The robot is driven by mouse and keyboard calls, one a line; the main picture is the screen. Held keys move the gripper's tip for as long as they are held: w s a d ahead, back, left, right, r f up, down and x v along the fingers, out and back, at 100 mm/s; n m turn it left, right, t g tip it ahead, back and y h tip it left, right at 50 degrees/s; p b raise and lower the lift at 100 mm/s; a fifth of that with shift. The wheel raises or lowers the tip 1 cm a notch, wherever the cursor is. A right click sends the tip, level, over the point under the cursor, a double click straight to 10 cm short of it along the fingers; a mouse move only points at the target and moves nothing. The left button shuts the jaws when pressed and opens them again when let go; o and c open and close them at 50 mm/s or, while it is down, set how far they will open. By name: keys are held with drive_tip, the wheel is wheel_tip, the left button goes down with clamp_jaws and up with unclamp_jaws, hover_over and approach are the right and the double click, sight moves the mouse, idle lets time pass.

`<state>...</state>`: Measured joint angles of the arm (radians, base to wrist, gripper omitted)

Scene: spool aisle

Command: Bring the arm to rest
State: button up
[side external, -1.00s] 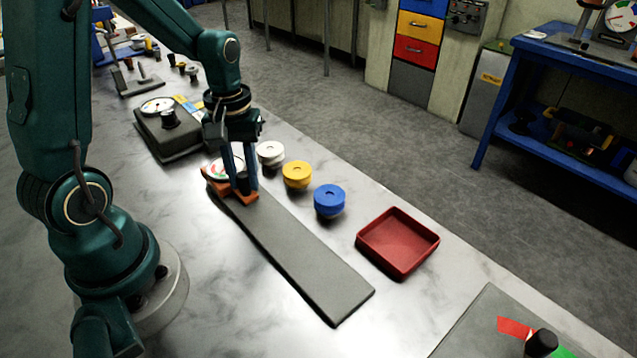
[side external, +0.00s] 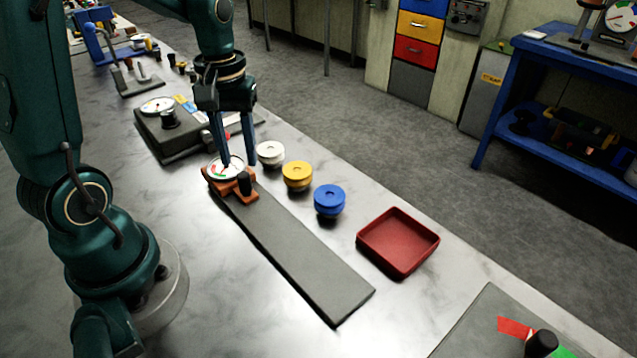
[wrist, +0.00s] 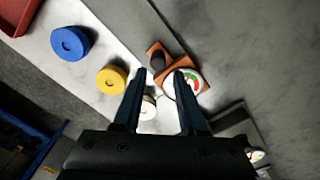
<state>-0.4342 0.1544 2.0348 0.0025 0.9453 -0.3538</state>
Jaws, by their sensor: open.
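My gripper (side external: 232,163) is open and empty, pointing down above the far end of a long grey strip (side external: 300,257). An orange block (side external: 243,194) with a black knob (side external: 245,183) and a round dial (side external: 225,168) sits on that end of the strip. The fingers are apart, above and just behind the block in the side view. In the wrist view the fingertips (wrist: 158,73) show spread, with the dial (wrist: 189,83) near the right fingertip and the black knob (wrist: 157,62) between them. Whether a finger touches the dial cannot be told.
A white spool (side external: 270,153), a yellow spool (side external: 297,176) and a blue spool (side external: 329,200) stand in a row right of the strip. A red tray (side external: 398,243) lies near the table edge. A dark dial box (side external: 172,135) stands behind the gripper.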

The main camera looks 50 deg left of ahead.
drive_tip(key=shift+d+r, duration=0.1)
drive_tip(key=s+d+r+m+t, duration=0.5)
drive_tip(key=s+d+r+m, duration=0.1)
drive_tip(key=d+m, duration=0.3)
drive_tip(key=shift+s+d+r+t, duration=0.3)
drive_tip(key=shift+s+d, duration=0.1)
drive_tip(key=shift+d, duration=0.1)
idle(0.9)
drive_tip(key=shift+o, duration=0.2)
